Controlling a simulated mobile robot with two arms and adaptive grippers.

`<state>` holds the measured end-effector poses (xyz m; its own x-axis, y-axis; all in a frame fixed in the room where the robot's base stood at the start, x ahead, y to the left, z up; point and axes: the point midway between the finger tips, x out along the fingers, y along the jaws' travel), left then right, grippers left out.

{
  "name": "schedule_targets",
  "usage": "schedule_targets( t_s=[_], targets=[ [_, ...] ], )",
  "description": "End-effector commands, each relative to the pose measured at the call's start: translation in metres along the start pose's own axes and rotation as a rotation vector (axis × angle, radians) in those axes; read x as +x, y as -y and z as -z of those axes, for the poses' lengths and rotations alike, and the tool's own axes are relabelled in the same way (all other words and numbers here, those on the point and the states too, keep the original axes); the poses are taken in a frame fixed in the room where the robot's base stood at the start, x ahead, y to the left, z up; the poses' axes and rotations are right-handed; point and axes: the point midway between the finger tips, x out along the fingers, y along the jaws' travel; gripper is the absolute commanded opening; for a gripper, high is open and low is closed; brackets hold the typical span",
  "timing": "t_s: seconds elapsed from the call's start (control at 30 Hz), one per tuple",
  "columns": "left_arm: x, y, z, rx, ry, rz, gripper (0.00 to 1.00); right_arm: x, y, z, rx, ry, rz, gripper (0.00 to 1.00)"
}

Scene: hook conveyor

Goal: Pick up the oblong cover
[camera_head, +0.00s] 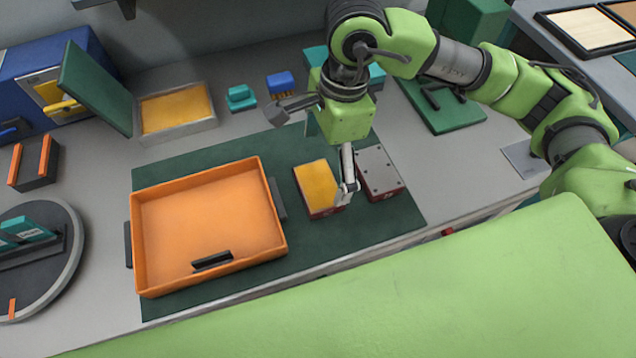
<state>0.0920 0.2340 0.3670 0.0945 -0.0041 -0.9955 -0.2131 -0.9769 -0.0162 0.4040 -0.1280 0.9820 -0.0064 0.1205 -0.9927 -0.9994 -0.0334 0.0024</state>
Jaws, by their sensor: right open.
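My right gripper (318,146) is open above the green mat, with nothing between its fingers. One finger points left, and the other hangs down over the right edge of a red box with a yellow top (316,186). I cannot tell whether it touches that box. Just right of the finger, a grey rectangular plate with small dark dots (379,170) lies on a second red box. This plate may be the oblong cover, but I cannot tell for sure. My left gripper is not in view.
An orange tray (277,232) with dark handles sits on the green mat (400,218). Behind are a teal piece (241,95), a blue piece (280,82) and an open case with a yellow inside (176,110). A round grey turntable (62,275) stands at left.

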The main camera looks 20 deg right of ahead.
Motion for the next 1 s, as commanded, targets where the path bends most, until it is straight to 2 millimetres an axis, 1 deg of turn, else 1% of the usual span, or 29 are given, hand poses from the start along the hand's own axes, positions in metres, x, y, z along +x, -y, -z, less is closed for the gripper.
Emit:
schedule_targets(
  t_s=[0.17, 0.33, 0.4, 0.5, 0.6, 0.77, 0.8, 0.87, 0.9, 0.97, 1.0],
  targets=[
    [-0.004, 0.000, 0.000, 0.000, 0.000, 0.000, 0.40, 0.011, 0.000, -0.001, 0.000, 0.000, -0.001, 0.97],
    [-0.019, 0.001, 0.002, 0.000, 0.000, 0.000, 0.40, 0.033, -0.001, -0.004, 0.000, 0.000, -0.005, 0.97],
    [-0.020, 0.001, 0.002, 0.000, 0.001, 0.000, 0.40, 0.045, 0.001, -0.004, 0.001, 0.000, -0.003, 0.97],
    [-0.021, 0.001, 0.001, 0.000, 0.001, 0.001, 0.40, 0.055, 0.001, -0.004, -0.001, 0.000, -0.001, 0.97],
    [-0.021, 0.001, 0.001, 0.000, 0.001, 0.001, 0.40, 0.059, 0.001, -0.004, -0.002, 0.000, 0.002, 0.97],
    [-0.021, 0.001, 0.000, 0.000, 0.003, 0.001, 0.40, 0.059, 0.002, -0.004, -0.002, 0.000, 0.003, 0.97],
    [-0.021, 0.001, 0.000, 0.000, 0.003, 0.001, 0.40, 0.059, 0.002, -0.004, -0.002, 0.000, 0.002, 0.92],
    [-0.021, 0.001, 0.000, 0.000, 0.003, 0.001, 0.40, 0.059, 0.002, -0.004, -0.002, 0.000, 0.002, 0.76],
    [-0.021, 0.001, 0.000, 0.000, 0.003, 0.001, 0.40, 0.059, 0.002, -0.004, -0.002, 0.000, 0.002, 0.66],
    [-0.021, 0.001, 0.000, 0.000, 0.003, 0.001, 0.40, 0.059, 0.002, -0.004, -0.002, 0.000, 0.002, 0.50],
    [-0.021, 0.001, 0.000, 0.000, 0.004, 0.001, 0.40, 0.059, 0.002, -0.004, -0.002, 0.000, 0.002, 0.40]
  ],
)
